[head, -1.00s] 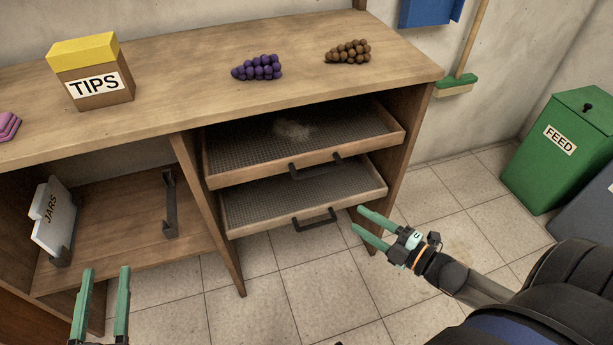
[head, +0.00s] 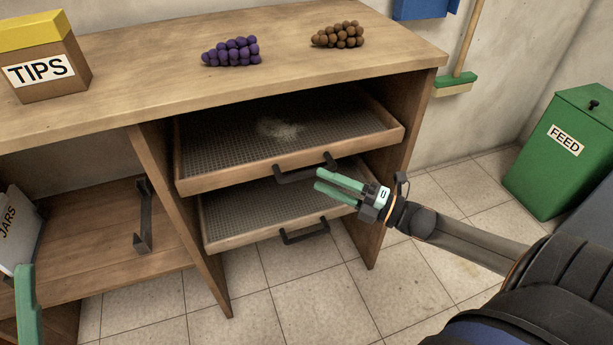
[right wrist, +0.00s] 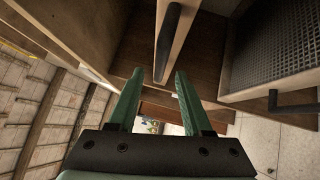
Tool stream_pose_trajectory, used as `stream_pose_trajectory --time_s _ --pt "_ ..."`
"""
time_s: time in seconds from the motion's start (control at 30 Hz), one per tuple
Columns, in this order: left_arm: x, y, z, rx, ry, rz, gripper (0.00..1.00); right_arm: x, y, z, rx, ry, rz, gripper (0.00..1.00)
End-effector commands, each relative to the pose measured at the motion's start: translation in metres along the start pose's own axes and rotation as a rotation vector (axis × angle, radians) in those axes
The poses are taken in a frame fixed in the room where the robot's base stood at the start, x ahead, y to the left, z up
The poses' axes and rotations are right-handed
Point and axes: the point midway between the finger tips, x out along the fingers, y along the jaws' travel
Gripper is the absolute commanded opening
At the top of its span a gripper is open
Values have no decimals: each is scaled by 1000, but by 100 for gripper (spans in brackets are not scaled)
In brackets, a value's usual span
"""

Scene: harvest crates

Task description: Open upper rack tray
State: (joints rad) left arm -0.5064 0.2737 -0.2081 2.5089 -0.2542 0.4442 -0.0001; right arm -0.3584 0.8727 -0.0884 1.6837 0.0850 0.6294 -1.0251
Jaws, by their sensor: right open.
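The upper rack tray (head: 225,177) is a wood-framed mesh tray that juts partly out of the bench, with a dark bar handle (head: 305,172) on its front. The lower tray (head: 232,238) below it also juts out and has its own handle (head: 305,236). My right gripper (head: 317,180) is open and empty, its fingertips close to the upper handle. In the right wrist view the upper handle (right wrist: 168,42) lies just beyond and between the two fingertips; I see no contact. One finger of my left gripper (head: 27,300) shows at the lower left; its other finger is hidden.
Purple (head: 231,52) and brown (head: 338,35) bunches and a TIPS box (head: 42,65) stand on the bench top (head: 150,75). A JARS panel (head: 17,230) stands in the left bay. A green FEED bin (head: 560,160) stands at right. The floor before the trays is clear.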

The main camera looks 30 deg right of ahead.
Motion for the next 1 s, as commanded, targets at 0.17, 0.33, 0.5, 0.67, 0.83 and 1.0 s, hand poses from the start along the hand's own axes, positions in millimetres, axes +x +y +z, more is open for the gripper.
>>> stream_pose_trajectory --time_s 0.17,0.33,0.5,0.67,0.83,1.0 --pt "-6 4 4 -9 4 2 50 28 -1 0 -2 1 2 50" --pt "-8 5 7 -16 2 2 50 44 -1 0 0 0 1 50" --pt "-8 5 8 -20 0 1 50 50 -1 0 1 -1 -1 50" --pt "-8 5 8 -20 0 1 50 51 0 0 2 -1 -1 50" --pt "-8 5 8 -20 -1 1 50 51 0 0 2 -1 -1 43" --pt "-8 5 8 -20 -1 1 50 51 0 0 2 -1 -1 24"
